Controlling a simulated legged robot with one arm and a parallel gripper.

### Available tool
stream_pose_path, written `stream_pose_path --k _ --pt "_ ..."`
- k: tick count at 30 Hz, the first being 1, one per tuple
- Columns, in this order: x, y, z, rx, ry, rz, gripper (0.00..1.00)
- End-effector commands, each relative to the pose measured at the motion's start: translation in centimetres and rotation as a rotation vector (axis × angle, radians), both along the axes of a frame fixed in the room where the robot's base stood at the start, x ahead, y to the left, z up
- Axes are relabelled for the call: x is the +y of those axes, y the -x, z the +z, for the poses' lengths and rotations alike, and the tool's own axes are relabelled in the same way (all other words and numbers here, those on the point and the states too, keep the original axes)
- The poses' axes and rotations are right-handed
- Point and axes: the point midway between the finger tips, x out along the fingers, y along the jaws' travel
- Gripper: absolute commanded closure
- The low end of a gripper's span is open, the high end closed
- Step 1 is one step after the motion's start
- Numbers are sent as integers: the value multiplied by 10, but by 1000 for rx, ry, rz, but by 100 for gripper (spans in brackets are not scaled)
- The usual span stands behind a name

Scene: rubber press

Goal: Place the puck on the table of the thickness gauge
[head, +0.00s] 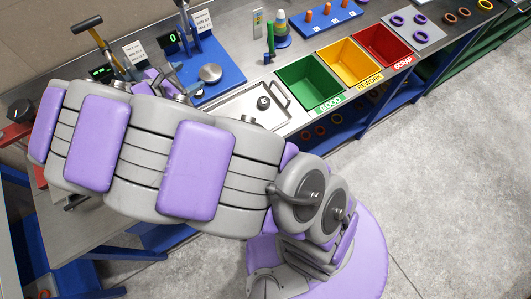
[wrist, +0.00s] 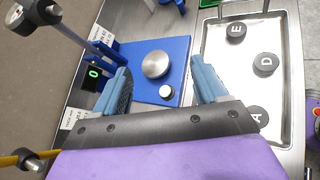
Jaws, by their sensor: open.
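Black pucks marked E (wrist: 236,32), D (wrist: 265,64) and A (wrist: 256,117) lie in a steel tray (wrist: 212,45), at the right of the wrist view. Puck E also shows in the head view (head: 263,102). The disc is bare. My gripper (wrist: 163,82) is open above the blue base, with no puck between its fingers. In the head view, my arm mostly hides the gripper.
A small metal knob (wrist: 166,91) is beside the disc. A yellow-handled instrument (head: 90,30) stands at the left. Green (head: 308,85), yellow (head: 350,62) and red (head: 384,46) bins stand right of the tray.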

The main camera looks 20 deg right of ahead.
Motion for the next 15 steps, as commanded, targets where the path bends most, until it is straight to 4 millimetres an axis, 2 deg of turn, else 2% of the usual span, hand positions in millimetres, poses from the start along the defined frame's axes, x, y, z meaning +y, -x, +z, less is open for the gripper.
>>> stream_pose_path --k 1,6,9,12,15 --pt "-33 6 13 -16 -52 -103 27" --pt "-120 47 37 -67 -228 -441 27" --pt "-159 80 47 -97 -331 -635 27" --pt "-189 118 52 -123 -433 -821 27" --pt "-209 156 56 -151 -539 -1001 27"
